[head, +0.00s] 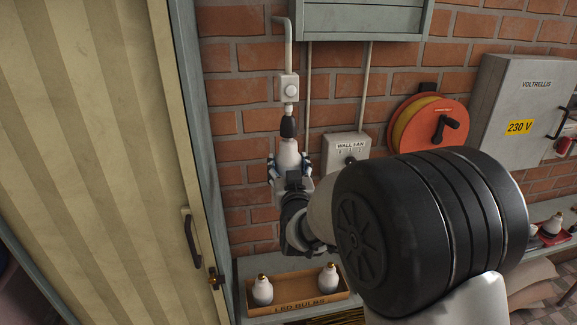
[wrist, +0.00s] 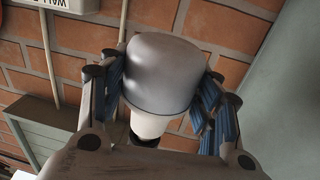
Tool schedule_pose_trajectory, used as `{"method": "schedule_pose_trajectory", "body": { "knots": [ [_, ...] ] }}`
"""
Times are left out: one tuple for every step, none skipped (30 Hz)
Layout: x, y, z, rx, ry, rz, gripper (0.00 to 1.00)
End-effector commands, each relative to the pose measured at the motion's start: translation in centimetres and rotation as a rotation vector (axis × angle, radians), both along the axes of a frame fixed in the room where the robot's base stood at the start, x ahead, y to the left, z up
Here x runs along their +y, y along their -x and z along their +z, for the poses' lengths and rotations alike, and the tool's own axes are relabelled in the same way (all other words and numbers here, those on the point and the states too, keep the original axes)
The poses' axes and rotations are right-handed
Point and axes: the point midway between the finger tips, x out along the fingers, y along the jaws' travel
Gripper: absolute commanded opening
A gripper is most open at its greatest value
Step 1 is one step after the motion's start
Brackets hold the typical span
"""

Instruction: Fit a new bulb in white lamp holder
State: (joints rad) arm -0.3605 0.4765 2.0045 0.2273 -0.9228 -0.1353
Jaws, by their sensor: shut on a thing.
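My gripper (head: 289,163) is shut on a white bulb (head: 288,150), with its fingers on both sides of the bulb. The bulb is upright, narrow end up, directly under a black lamp holder (head: 288,127). The holder hangs below a small white box (head: 287,89) on the brick wall. In the wrist view the bulb's round dome (wrist: 165,75) sits between the blue finger pads, and its neck meets the dark holder (wrist: 145,140). Whether the bulb's base is inside the holder or only against it, I cannot tell; the base is hidden.
A cardboard tray marked LED BULBS (head: 298,308) holds two bulbs (head: 263,290) on the bench below. A WALL FAN box (head: 346,148) and an orange cable reel (head: 428,122) are on the wall to the right. A cabinet door (head: 110,150) stands close on the left.

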Motion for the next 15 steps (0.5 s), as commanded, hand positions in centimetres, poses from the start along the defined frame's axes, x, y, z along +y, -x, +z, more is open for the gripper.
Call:
{"method": "schedule_pose_trajectory", "body": {
  "knots": [
    [-0.01,0.00,0.01,0.000,0.000,0.000,0.42],
    [-0.01,0.00,0.01,0.000,0.000,0.000,0.41],
    [-0.01,0.00,0.01,0.000,0.000,0.000,0.38],
    [-0.01,0.00,0.01,0.000,0.000,0.000,0.36],
    [-0.01,0.00,0.01,0.000,0.000,0.000,0.34],
    [-0.01,0.00,0.01,0.000,0.000,0.000,0.33],
    [-0.01,0.00,0.01,0.000,0.000,0.000,0.33],
    [-0.02,0.00,0.00,0.000,0.000,0.001,0.33],
    [-0.02,-0.01,-0.01,-0.001,0.000,0.004,0.32],
    [-0.04,-0.03,-0.02,-0.002,-0.001,0.007,0.32],
    [-0.07,-0.03,-0.04,-0.002,-0.002,0.011,0.32],
    [-0.08,-0.05,-0.06,-0.003,-0.003,0.018,0.32],
    [-0.09,-0.06,-0.06,-0.003,-0.002,0.024,0.32],
    [-0.11,-0.07,-0.07,-0.003,-0.003,0.029,0.32],
    [-0.10,-0.07,-0.05,-0.003,-0.003,0.038,0.32]
  ]
}}
